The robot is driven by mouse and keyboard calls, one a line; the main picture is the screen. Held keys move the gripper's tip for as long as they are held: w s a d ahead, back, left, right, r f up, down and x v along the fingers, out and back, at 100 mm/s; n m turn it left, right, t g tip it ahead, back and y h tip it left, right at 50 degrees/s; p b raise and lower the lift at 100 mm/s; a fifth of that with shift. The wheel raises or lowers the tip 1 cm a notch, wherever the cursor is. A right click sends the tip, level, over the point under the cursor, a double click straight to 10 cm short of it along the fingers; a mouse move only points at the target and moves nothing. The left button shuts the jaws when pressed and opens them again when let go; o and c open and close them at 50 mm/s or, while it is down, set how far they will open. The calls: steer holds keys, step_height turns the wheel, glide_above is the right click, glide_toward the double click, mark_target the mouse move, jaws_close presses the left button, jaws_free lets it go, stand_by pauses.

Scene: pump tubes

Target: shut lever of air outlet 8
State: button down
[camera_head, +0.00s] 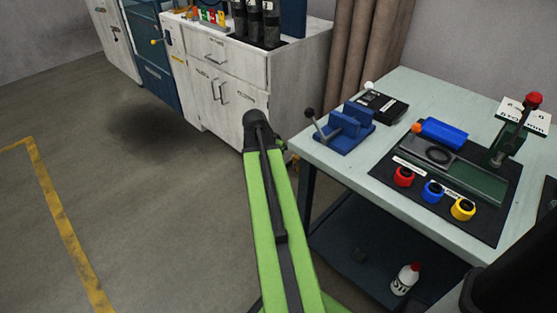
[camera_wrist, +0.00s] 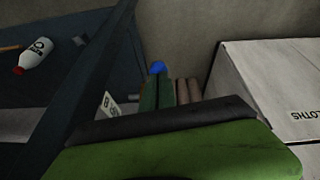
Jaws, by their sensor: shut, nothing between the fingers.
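My gripper (camera_wrist: 157,84) shows in the wrist view as two green fingers side by side, shut and empty. A small blue thing (camera_wrist: 157,67) shows just past the fingertips; I cannot tell whether it is the lever of air outlet 8, or whether the fingers touch it. A white card (camera_wrist: 112,105) with dark marks, too small to read surely, is left of the fingers. In the head view my green arm reaches toward the gap between cabinet and table, and the gripper is hidden behind its dark joint.
A pale workbench (camera_head: 332,158) with a blue vise (camera_head: 345,128) stands on the right. A white cabinet (camera_head: 237,88) stands behind, with brown pipes (camera_head: 352,50) beside it. The floor on the left is clear.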

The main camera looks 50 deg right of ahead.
steer(key=r+p, duration=0.1)
steer(key=d+r+p, duration=0.1)
steer(key=r+p, duration=0.1)
steer(key=r, duration=0.1)
steer(key=shift+w+d+p, duration=0.15)
steer(key=shift+w+p, duration=0.1)
steer(key=shift+p, duration=0.05)
steer(key=w+a+r+p, duration=0.1)
steer(key=a+r+p, duration=0.4)
steer(key=a, duration=0.2)
steer(key=shift+a+r, duration=0.25)
steer(key=shift+a, duration=0.1)
